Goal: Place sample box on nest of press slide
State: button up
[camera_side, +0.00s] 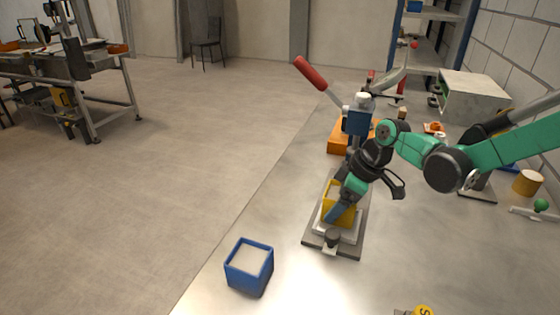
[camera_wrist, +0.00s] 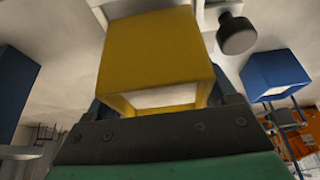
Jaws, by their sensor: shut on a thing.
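The yellow sample box (camera_side: 327,199) is between the fingers of my gripper (camera_side: 340,209), over the plate of the press slide (camera_side: 352,238). The gripper is shut on it. In the wrist view the yellow box (camera_wrist: 155,50) fills the upper middle, with pale fill (camera_wrist: 165,97) at its open side. The slide's dark knob (camera_side: 332,237) is at the near end; it also shows in the wrist view (camera_wrist: 237,35). The nest is hidden by the box and fingers. I cannot tell whether the box touches it.
A blue box (camera_side: 249,268) with pale fill stands on the table at the near left. The press (camera_side: 359,122), with a red-tipped lever (camera_side: 310,73), stands just behind the slide. A grey block-like housing (camera_side: 473,97) is at the back right. Table between blue box and slide is clear.

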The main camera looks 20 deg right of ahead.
jog(key=shift+f, duration=0.65)
jog(key=shift+f, duration=0.15)
jog(key=o, duration=1.4)
jog(key=shift+c, duration=0.2)
jog(key=v, duration=1.2)
jog(key=s+d+m+t+h, duration=0.2)
jog(key=s+m+t+h, duration=0.1)
jog(key=s+m, duration=0.5)
jog(key=shift+s+d+m+t, duration=0.15)
jog(key=shift+d+m+t, duration=0.25)
jog(key=shift+m+t, duration=0.1)
